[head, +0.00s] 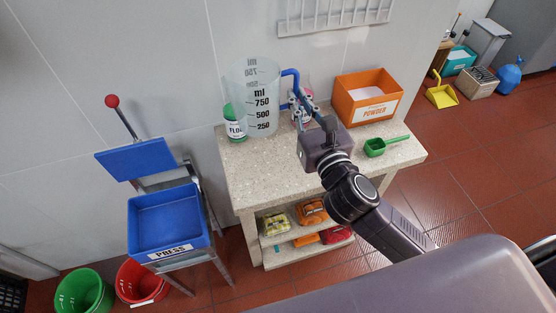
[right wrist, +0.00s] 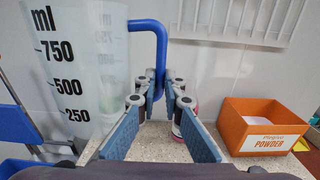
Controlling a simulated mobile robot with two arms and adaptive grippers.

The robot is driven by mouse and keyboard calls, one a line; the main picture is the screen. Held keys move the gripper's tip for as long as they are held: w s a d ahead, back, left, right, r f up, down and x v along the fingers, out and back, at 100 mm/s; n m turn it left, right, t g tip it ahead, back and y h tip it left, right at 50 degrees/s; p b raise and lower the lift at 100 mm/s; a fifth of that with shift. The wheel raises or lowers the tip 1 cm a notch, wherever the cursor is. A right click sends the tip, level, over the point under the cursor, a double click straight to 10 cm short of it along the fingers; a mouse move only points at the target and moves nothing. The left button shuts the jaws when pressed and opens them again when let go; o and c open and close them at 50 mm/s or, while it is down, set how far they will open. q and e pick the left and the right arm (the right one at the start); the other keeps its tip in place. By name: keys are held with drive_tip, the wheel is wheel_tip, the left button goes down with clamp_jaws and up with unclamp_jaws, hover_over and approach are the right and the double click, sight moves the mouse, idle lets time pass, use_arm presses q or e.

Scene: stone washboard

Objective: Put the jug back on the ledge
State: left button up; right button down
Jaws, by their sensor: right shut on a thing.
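The jug (head: 262,110) is a clear measuring jug with black ml marks and a blue handle (head: 291,75). It stands upright at the back left of the pale speckled stone ledge (head: 270,163). I cannot tell whether its base rests on the stone or hangs just above it. My right gripper (head: 301,104) is shut on the jug's handle, reaching in from the front right. The right wrist view shows the jug (right wrist: 75,75) at left and the blue handle (right wrist: 148,26) running down between the fingertips (right wrist: 160,88). My left gripper is not in view.
A green-and-white bottle (head: 235,125) stands close against the jug's left side. An orange powder box (head: 368,108) and a green scoop (head: 376,148) are on the right of the ledge. A pinkish item is partly hidden behind the gripper. A wall rack (head: 335,18) hangs above.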

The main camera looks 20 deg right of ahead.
drive_tip(key=shift+f+b, duration=3.4)
drive_tip(key=shift+f, duration=5.55)
drive_tip(key=shift+s, duration=0.1)
drive_tip(key=shift+f, duration=0.15)
drive_tip(key=c, duration=2.5)
unclamp_jaws()
drive_tip(key=o, duration=0.5)
drive_tip(key=shift+c, duration=0.2)
